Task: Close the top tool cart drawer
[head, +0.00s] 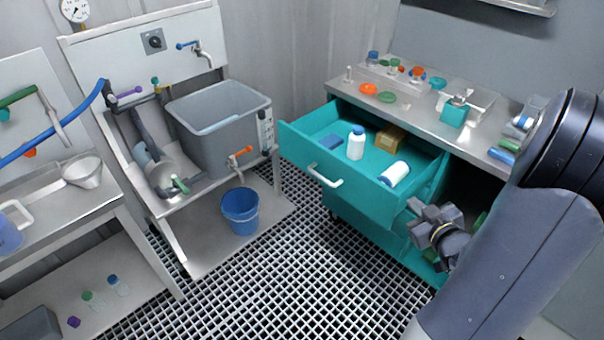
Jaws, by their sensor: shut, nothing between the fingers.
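The top drawer (300,160) of the teal tool cart is pulled well out, with its white handle (325,177) on the front. Inside it are a white bottle with a blue cap (356,144), a second white bottle lying down (394,174), a brown box (391,138) and a blue block (331,142). My gripper (415,214) is shut and empty, to the right of the handle, in front of the cart's lower part. It appears apart from the handle. My arm hides part of the cart's right side.
The cart's steel top (345,89) holds several small caps and fittings. A grey tank (218,120) stands on a bench at left, with a blue bucket (240,211) below it. The grated floor (270,280) before the drawer is clear.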

